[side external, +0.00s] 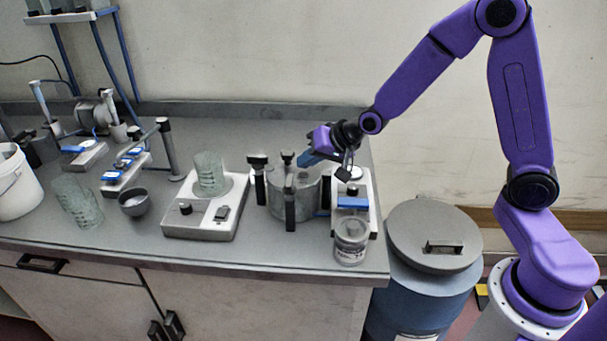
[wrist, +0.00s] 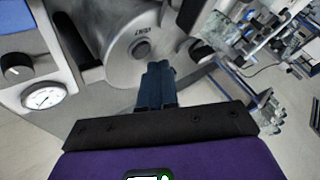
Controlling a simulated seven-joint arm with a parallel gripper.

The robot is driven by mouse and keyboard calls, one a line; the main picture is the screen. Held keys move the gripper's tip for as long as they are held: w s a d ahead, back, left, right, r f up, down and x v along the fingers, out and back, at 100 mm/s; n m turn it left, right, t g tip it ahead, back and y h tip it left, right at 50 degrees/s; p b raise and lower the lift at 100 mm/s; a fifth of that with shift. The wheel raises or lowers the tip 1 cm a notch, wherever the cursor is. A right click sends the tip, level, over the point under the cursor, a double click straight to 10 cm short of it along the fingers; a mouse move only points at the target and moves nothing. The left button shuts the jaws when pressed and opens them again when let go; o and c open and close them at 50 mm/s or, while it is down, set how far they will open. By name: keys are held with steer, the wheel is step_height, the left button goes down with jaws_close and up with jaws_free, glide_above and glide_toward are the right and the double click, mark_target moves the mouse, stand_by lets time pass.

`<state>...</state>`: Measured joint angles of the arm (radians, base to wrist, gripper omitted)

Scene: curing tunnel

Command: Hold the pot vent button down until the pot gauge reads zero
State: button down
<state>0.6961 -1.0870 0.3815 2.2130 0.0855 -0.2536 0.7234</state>
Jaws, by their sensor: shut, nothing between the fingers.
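The pot (side external: 293,203) is a grey metal cylinder with black clamps around its rim, near the right end of the bench. Its round lid (wrist: 125,65) fills the top of the wrist view, with a VENT label (wrist: 142,48) upside down. My gripper (side external: 306,160) is shut and empty, its blue fingertips over the lid. In the wrist view the fingertips (wrist: 157,68) end just beside the label. The pot gauge (wrist: 43,97) is a white dial with a dark needle, too small to read.
A control box (side external: 353,187) with a blue part stands right of the pot; a black knob (wrist: 15,66) sits near the gauge. A labelled jar (side external: 351,240) is in front. A white device (side external: 207,215) with a beaker stands left. A lidded blue drum (side external: 430,240) stands beyond the bench edge.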

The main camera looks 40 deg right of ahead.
mark_target(307, 175)
steer(key=shift+f, duration=0.1)
steer(key=shift+f, duration=0.35)
steer(key=shift+f, duration=0.4)
stand_by(1.7)
stand_by(1.1)
steer(key=shift+r, duration=0.85)
steer(key=shift+r, duration=2.5)
